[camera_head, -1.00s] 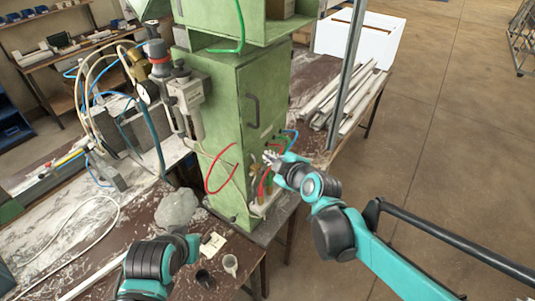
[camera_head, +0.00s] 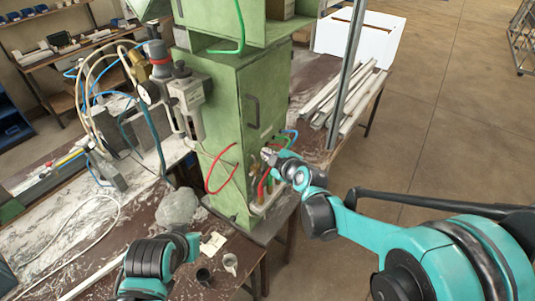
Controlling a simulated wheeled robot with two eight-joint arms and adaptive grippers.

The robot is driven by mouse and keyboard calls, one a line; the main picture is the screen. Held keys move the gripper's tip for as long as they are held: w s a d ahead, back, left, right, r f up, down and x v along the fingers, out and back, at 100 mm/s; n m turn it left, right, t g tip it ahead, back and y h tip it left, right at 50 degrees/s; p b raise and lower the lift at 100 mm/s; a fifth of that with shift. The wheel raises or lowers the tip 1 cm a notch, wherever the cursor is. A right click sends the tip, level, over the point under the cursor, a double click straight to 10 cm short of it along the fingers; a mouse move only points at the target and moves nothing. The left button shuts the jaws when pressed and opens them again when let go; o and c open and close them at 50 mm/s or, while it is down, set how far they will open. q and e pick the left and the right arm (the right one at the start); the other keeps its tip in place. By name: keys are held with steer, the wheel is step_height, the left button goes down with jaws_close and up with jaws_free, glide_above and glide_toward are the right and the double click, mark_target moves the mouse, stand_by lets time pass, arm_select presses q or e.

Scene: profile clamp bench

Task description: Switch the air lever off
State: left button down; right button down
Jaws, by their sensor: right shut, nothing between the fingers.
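The green cabinet (camera_head: 225,120) stands upright on the bench, with a dark handle on its door. Low on its right side is a cluster of air fittings (camera_head: 262,190) with red and green hoses. I cannot pick out the air lever clearly in this cluster; it is small and partly hidden by hoses and my right gripper. My right gripper (camera_head: 268,153) is shut and empty, just in front of the cabinet's right face, above the fittings. I cannot tell whether it touches anything. Of my left arm only links show at the bottom left; its gripper is not visible.
A metal post (camera_head: 347,75) stands right of the cabinet, beside pale profiles (camera_head: 345,100) on the bench. A regulator with gauge and hoses (camera_head: 150,92) is at left. The floor at right is open.

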steer(key=shift+w+d, duration=0.1)
steer(key=shift+w+d, duration=0.1)
steer(key=shift+w, duration=0.1)
steer(key=shift+w+d+m+g, duration=0.2)
steer(key=shift+m+g, duration=0.1)
steer(key=shift+g, duration=0.1)
steer(key=w+d+f+m+g+y+b, duration=0.4)
steer(key=w+f+m+g+b, duration=0.1)
steer(key=b, duration=0.4)
steer(key=shift+w+d+f+m+g+y, duration=0.3)
steer(key=shift+w+f+m+g, duration=0.1)
steer(key=shift+w+f+g, duration=0.5)
steer(key=shift+s+f, duration=0.1)
stand_by(0.3)
